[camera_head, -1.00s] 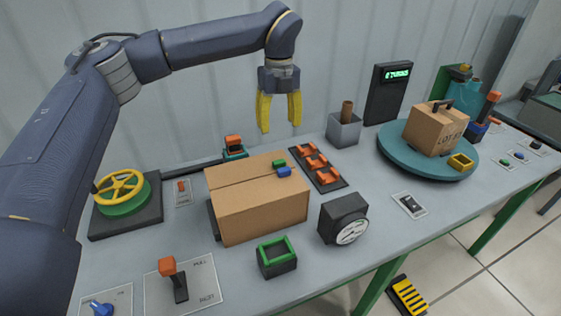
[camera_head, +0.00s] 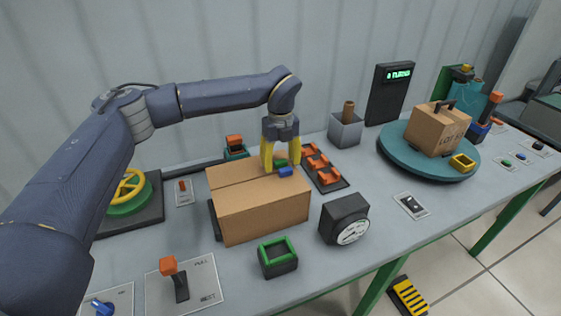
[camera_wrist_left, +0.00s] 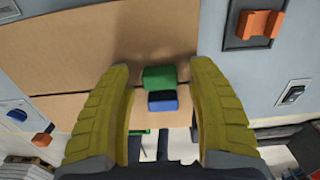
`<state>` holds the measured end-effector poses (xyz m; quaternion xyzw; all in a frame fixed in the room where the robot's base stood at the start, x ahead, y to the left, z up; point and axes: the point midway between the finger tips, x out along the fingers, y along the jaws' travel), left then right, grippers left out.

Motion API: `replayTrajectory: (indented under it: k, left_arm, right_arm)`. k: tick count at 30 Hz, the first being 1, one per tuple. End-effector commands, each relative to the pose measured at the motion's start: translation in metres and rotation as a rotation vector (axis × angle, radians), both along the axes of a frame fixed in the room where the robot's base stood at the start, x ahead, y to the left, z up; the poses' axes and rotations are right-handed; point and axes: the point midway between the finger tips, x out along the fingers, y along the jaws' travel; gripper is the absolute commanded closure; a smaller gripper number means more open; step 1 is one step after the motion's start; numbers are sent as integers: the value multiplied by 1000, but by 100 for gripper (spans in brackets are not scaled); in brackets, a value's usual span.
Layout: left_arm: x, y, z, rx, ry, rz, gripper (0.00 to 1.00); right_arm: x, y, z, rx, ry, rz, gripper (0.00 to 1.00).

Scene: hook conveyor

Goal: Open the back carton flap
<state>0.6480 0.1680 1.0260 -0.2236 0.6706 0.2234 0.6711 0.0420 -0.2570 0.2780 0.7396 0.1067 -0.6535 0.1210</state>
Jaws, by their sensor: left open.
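The brown carton (camera_head: 262,215) stands on the bench with its top flaps closed. The back flap (camera_head: 232,172) lies flat, with a green tab (camera_head: 281,162) at its edge near the seam. A blue tab (camera_head: 285,172) sits beside it on the front flap. My left gripper (camera_head: 281,163) points down over the tabs. In the left wrist view its yellow fingers (camera_wrist_left: 163,105) are apart, with the green tab (camera_wrist_left: 159,77) and the blue tab (camera_wrist_left: 163,101) between them and clear of both. My right gripper is not in view.
Orange switches (camera_head: 322,166) on a black plate stand right of the carton. A black gauge (camera_head: 344,219) and a green-rimmed box (camera_head: 277,257) are in front. A teal turntable (camera_head: 398,154) carries another carton at the right.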

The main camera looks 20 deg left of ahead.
Motion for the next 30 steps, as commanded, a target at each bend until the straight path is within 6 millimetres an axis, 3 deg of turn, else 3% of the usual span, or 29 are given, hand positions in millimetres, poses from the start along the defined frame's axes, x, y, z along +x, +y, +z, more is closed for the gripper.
replayTrajectory:
  k: [10, 25, 30]
  left_arm:
    - [0, 0, -2, 0, 0, 0, 40]
    - [0, 0, -2, 0, 0, 0, 98]
    - [0, 0, -2, 0, 0, 0, 100]
  right_arm:
    - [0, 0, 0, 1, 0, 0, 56]
    - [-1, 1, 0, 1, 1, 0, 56]
    - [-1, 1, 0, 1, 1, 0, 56]
